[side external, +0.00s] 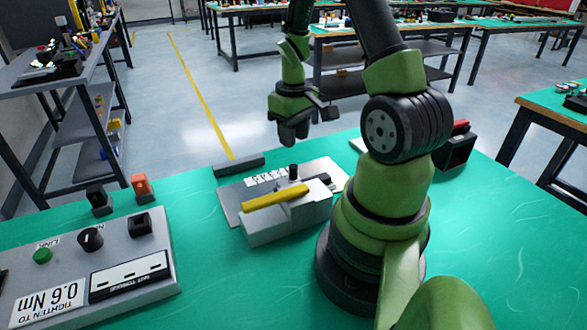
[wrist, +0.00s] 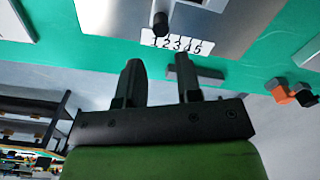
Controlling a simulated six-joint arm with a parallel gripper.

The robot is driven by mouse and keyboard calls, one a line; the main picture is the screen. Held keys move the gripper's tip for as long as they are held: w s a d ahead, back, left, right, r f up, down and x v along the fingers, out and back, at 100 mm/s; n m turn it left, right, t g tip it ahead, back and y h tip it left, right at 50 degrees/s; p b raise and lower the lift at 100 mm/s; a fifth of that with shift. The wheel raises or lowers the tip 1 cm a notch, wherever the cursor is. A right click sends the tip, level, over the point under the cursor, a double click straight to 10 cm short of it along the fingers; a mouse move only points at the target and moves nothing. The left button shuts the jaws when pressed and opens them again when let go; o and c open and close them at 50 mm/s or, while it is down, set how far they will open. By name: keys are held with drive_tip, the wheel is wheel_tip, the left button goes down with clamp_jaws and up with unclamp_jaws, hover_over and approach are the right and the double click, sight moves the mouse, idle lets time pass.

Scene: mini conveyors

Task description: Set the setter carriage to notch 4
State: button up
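The setter (side external: 288,222) is a grey block on a plate in the middle of the table, with a yellow bar (side external: 275,197) on top. Its carriage knob (side external: 293,171) is a black upright post, also in the wrist view (wrist: 160,23). A white strip numbered 1 to 5 (wrist: 178,44) lies beside it; the knob appears near the 1 and 2 end, but the exact notch is unclear. My gripper (side external: 291,137) is above and beyond the setter, apart from the knob. In the wrist view its fingers (wrist: 159,75) are spread and empty.
A grey bar (side external: 238,166) lies behind the setter. Black (side external: 99,199) and orange (side external: 141,186) small parts stand at left. A torque control box (side external: 85,265) fills the front left. A black and red box (side external: 456,147) stands at right. The front middle of the green table is clear.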

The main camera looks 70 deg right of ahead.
sight(294, 166)
wheel_tip(294, 166, down, 9)
drive_tip(key=shift+f, duration=0.2)
drive_tip(key=shift+c, duration=0.2)
